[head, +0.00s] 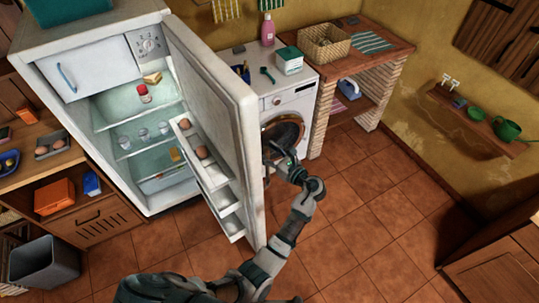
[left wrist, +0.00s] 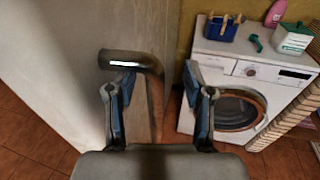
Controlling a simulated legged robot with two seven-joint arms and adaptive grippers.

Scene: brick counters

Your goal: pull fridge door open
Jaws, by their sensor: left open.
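The white fridge (head: 110,24) stands at the left in the head view, and its door (head: 222,105) is swung partway open, showing lit shelves inside. In the left wrist view the outer face of the door (left wrist: 60,60) fills the left side. A curved metal handle (left wrist: 128,60) sticks out from it. My left gripper (left wrist: 159,80) is open at the handle, with the handle's bend just beyond the left finger. I cannot tell whether they touch. In the head view my left gripper (head: 275,158) is beside the outer side of the door. My right gripper is not in view.
A white washing machine (head: 290,105) stands to the right of the door, close to my left gripper. The door's inner shelf holds eggs (head: 200,152). A grey bin (head: 45,262) stands at the lower left. The tiled floor (head: 370,200) at the right is clear.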

